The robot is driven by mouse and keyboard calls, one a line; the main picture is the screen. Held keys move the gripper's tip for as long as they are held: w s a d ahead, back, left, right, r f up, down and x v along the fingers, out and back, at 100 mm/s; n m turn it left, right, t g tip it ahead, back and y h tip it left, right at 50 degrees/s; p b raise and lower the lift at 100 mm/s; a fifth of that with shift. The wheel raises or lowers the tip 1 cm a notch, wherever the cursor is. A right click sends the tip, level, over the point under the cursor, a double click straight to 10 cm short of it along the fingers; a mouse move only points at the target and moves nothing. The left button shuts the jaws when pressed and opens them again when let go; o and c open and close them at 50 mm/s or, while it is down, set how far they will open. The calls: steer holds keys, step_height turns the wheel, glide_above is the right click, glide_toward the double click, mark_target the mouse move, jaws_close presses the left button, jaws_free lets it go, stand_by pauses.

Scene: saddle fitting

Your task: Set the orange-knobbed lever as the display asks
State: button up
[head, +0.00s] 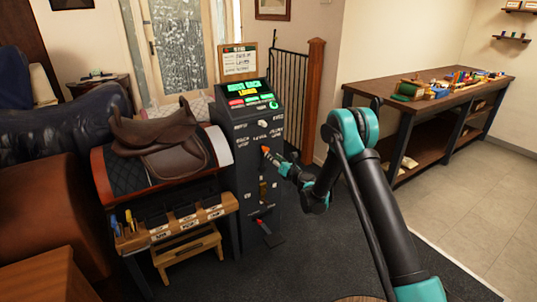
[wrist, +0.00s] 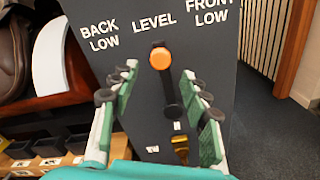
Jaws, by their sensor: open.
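The orange-knobbed lever (wrist: 160,58) is on the dark front of a tall console (head: 256,190). In the wrist view its knob is up, under the word LEVEL and slightly left of the pivot. BACK LOW is printed to its left and FRONT LOW to its right. The orange knob also shows in the head view (head: 265,149). My gripper (wrist: 160,80) is open, one green-padded finger on each side of the lever, with gaps visible. The display (head: 247,94) on the console top shows green, yellow and red blocks; its text is too small to read.
A brown saddle (head: 160,135) sits on a stand left of the console. A small step stool (head: 188,252) is below it. A red-tipped part (head: 262,226) is low on the console. A workbench (head: 420,100) stands at the right; the floor before it is clear.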

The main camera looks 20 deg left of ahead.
steer(key=shift+v, duration=2.25)
steer(key=shift+d+r, duration=0.1)
steer(key=s+d+r+n+g+h, duration=0.2)
steer(key=s+d+r+n, duration=0.4)
steer(key=d+n, duration=0.3)
steer(key=s+d+r+n+g+h, duration=0.2)
steer(key=s+d+r+n, duration=0.3)
steer(key=d+n, duration=0.35)
steer(key=s+d+f+n+g+h, duration=0.1)
steer(key=s+d+f+n+h, duration=0.1)
steer(key=s+d, duration=0.7)
steer(key=s+d+f+n+g+h, duration=0.1)
steer(key=s+d+f+n+h, duration=0.1)
steer(key=s+d+n+h, duration=0.2)
steer(key=s+d+f+n+g+h, duration=0.1)
steer(key=s+d+f+n+h, duration=0.2)
steer(key=s+d+n, duration=0.4)
steer(key=s+d, duration=0.9)
steer(key=s, duration=0.1)
steer(key=shift+d+h, duration=0.2)
steer(key=shift+h, duration=0.2)
steer(key=shift+n, duration=0.25)
